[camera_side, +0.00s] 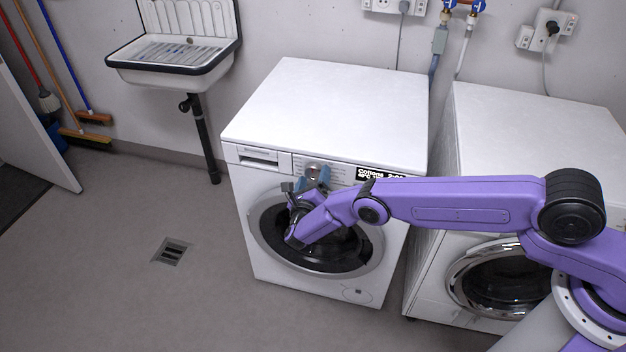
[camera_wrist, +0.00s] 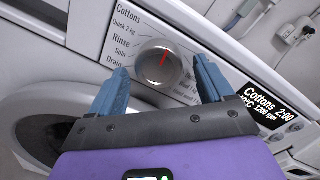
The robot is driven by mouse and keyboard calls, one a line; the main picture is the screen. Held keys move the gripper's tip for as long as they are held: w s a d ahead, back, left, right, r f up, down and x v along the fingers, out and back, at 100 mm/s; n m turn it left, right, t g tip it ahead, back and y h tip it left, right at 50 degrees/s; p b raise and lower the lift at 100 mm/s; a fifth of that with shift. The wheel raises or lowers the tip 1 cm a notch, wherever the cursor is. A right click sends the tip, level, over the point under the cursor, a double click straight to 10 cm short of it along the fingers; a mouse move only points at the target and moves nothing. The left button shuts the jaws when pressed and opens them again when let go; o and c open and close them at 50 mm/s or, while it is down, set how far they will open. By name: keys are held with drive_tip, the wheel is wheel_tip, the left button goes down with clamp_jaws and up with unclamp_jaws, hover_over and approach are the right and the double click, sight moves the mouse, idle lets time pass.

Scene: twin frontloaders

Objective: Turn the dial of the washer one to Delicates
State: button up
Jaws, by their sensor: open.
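The left washer (camera_side: 330,95) is white with a round door and a control panel; I cannot tell from a label whether it is washer one. Its silver dial (camera_wrist: 160,64) has a red pointer mark, tilted a little right of straight up in the wrist view. Labels including Cottons, Quick 2 kg, Rinse, Spin and Drain sit left of the dial. The display (camera_wrist: 262,100) reads Cottons 2:00, 1200 rpm. My gripper (camera_wrist: 164,80) is open, its blue fingers on either side of the dial's lower part; contact cannot be told. In the side view my gripper (camera_side: 318,176) is at the dial.
A second white washer (camera_side: 535,125) stands close on the right, behind my arm. A sink (camera_side: 175,75) hangs on the wall at left, with brooms (camera_side: 65,75) beyond it. The floor in front, with a drain (camera_side: 172,251), is clear.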

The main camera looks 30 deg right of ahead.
drive_tip(key=c, duration=1)
drive_tip(key=shift+c, duration=0.2)
drive_tip(key=shift+s+m, duration=0.1)
drive_tip(key=shift+m, duration=0.3)
drive_tip(key=m, duration=0.2)
drive_tip(key=shift+f+m, duration=0.15)
drive_tip(key=shift+m, duration=0.15)
drive_tip(key=shift+a+m, duration=0.15)
drive_tip(key=shift+m, duration=1.75)
drive_tip(key=shift+h, duration=0.3)
drive_tip(key=o, duration=1)
